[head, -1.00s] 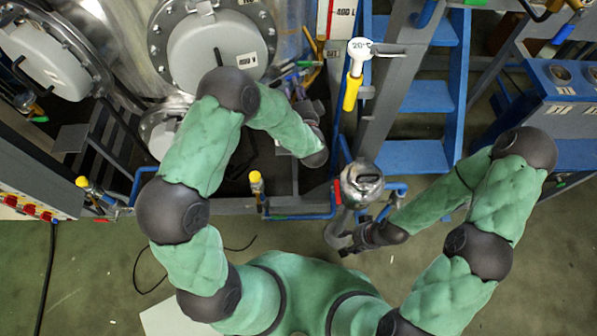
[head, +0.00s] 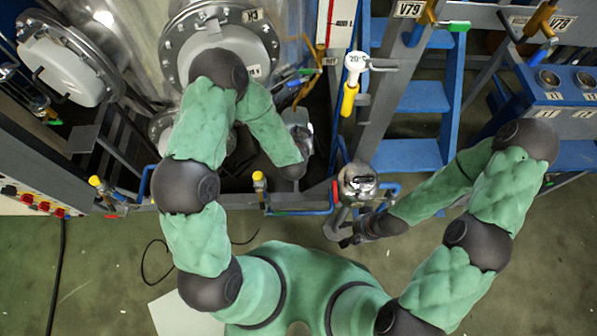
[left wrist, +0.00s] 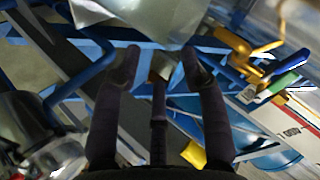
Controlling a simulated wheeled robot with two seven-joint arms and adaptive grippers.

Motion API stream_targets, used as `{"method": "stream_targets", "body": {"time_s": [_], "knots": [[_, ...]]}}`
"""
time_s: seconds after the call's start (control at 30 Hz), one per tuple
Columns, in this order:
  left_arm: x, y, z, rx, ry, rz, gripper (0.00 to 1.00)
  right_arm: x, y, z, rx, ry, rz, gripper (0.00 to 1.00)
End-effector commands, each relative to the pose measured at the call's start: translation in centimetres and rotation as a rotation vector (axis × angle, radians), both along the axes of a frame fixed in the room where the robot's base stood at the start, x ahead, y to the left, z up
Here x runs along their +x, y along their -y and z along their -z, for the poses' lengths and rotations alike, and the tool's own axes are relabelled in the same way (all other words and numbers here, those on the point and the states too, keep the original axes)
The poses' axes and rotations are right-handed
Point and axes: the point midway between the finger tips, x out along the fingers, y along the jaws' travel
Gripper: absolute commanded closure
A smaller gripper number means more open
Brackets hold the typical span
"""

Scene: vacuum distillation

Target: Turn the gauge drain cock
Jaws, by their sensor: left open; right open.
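Small coloured cock handles (head: 305,72) show beside the white gauge board (head: 334,20) in the head view; I cannot tell which is the drain cock. In the left wrist view, a yellow handle (left wrist: 236,45), a green handle (left wrist: 284,83) and a blue one (left wrist: 292,61) are at the right, near the white scale with a red line (left wrist: 300,105). My left gripper (left wrist: 158,68) is open and empty, with its fingers left of these handles. In the head view its tips are hard to make out. My right gripper (head: 349,236) is open, low beside the metal vessel (head: 358,186).
Blue steps (head: 415,97) and a grey post stand right of the gauge board. A yellow-handled valve (head: 349,98) hangs near the post. A flanged tank (head: 185,45) is at the upper left. A blue panel (head: 575,85) is at the right.

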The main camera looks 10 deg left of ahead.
Motion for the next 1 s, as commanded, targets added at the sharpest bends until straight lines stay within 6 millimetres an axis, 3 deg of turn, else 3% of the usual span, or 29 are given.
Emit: {"method": "stream_targets", "body": {"time_s": [0.33, 0.7, 1.0], "knots": [[-5.3, 1.1, 2.2, -0.296, -0.224, -0.092, 0.57, 0.0, 0.0, -2.7, 0.000, 0.000, 0.000, 0.48], [-11.1, 2.2, 3.4, -0.521, -0.448, -0.223, 0.57, 0.0, 0.0, -4.8, 0.000, 0.000, 0.000, 0.48], [-13.3, 2.5, 3.6, -0.589, -0.528, -0.279, 0.57, 0.0, 0.0, -5.3, 0.000, 0.000, 0.000, 0.48]]}}
